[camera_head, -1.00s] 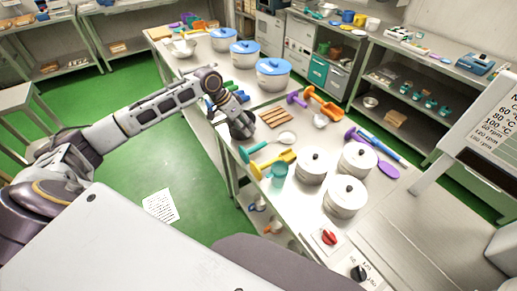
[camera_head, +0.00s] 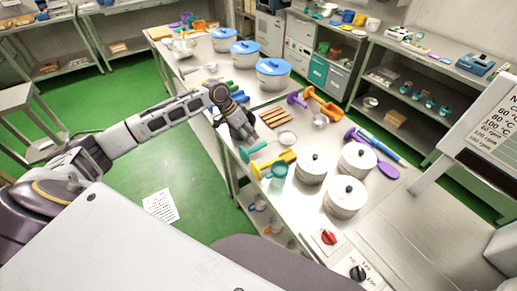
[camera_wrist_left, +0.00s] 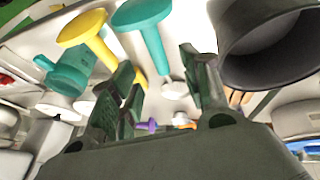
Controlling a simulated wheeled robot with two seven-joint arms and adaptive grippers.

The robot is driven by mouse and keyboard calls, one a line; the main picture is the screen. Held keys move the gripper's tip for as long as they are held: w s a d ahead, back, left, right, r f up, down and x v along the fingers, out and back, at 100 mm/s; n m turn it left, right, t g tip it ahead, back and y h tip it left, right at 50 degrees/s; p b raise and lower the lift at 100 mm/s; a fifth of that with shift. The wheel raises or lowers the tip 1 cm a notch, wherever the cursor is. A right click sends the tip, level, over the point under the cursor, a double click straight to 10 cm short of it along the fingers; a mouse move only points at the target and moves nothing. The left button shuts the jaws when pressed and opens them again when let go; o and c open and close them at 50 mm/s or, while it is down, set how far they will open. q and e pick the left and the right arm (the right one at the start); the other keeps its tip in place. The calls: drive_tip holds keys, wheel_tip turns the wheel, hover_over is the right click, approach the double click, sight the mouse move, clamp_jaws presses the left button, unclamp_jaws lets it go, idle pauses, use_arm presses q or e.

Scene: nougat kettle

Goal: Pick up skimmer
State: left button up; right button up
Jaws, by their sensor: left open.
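The skimmer I take to be the tool with a teal handle (camera_head: 257,149) and a round pale head (camera_head: 287,138). It lies on the steel table at the near left edge. In the left wrist view its teal handle (camera_wrist_left: 143,14) shows large at the top, and a thin shaft leads to its head (camera_wrist_left: 174,89). My left gripper (camera_head: 250,139) is above the table edge, just beyond the handle. In the left wrist view my left gripper (camera_wrist_left: 158,62) is open, with nothing held between its fingers. My right gripper is not in view.
A yellow-handled tool (camera_head: 272,163) and a teal cup (camera_head: 278,171) lie close to the skimmer. Brown strips (camera_head: 274,117) lie behind, and blue-lidded pots (camera_head: 273,74) stand farther back.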

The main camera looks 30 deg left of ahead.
sight(259, 147)
use_arm(q)
drive_tip(key=shift+x, duration=2.25)
drive_tip(key=shift+p+x, duration=0.45)
drive_tip(key=shift+x, duration=0.35)
drive_tip(key=shift+d+p+x, duration=0.2)
drive_tip(key=shift+p+x, duration=0.15)
drive_tip(key=shift+x, duration=1.5)
drive_tip(key=shift+w+r, duration=0.1)
drive_tip(key=shift+r, duration=0.05)
drive_tip(key=shift+c, duration=0.4)
clamp_jaws()
